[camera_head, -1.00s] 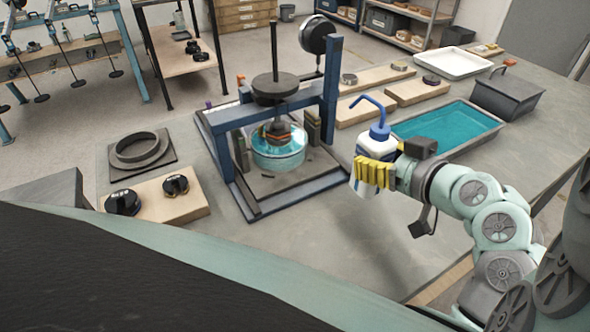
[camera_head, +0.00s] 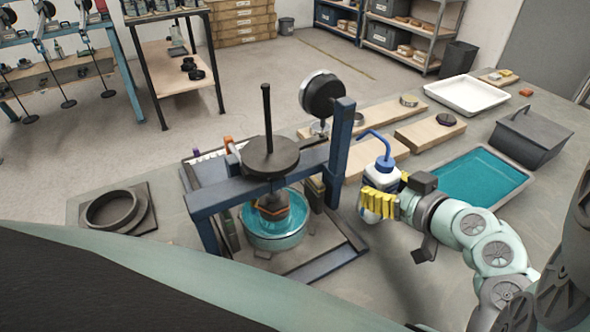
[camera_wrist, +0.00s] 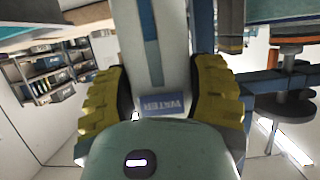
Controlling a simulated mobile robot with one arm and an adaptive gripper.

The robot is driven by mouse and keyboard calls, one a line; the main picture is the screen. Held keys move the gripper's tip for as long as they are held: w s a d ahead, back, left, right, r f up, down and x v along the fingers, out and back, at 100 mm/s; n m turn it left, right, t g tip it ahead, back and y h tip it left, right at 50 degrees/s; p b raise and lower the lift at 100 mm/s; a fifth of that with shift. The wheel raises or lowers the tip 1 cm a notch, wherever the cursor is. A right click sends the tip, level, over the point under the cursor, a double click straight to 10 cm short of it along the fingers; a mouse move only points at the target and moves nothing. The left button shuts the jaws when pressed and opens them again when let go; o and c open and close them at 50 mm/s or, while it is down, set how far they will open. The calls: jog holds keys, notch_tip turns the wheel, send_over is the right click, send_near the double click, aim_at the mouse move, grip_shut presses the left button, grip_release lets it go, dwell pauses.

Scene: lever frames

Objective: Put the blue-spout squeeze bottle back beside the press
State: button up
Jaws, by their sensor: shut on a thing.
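The squeeze bottle (camera_head: 383,171) is white with a bent blue spout and blue cap. My gripper (camera_head: 378,203) has yellow fingers, shut around the bottle's body. The bottle is upright, just right of the press, and appears held above the table. Whether its base touches the table is hard to tell. In the wrist view the bottle (camera_wrist: 165,50), with a blue label reading WATER, stands between the two yellow fingers (camera_wrist: 160,100). The press (camera_head: 262,185) has a blue frame, a dark round weight on top and a dish of teal liquid inside.
A teal-filled tray (camera_head: 478,178) and a dark lidded box (camera_head: 528,135) lie right of my gripper. Wooden boards (camera_head: 430,132) lie behind the bottle. A dark ring on a plate (camera_head: 115,208) is left of the press. Bare table shows in front of the gripper.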

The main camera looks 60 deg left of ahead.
jog(key=shift+s+f, duration=0.2)
jog(key=shift+f, duration=0.7)
jog(key=shift+w+f+b, duration=0.1)
jog(key=shift+f+b, duration=0.1)
jog(key=shift+b, duration=0.1)
jog(key=shift+w+a+r, duration=0.1)
jog(key=shift+r, duration=0.05)
jog(key=shift+f, duration=0.2)
jog(key=o, duration=0.9)
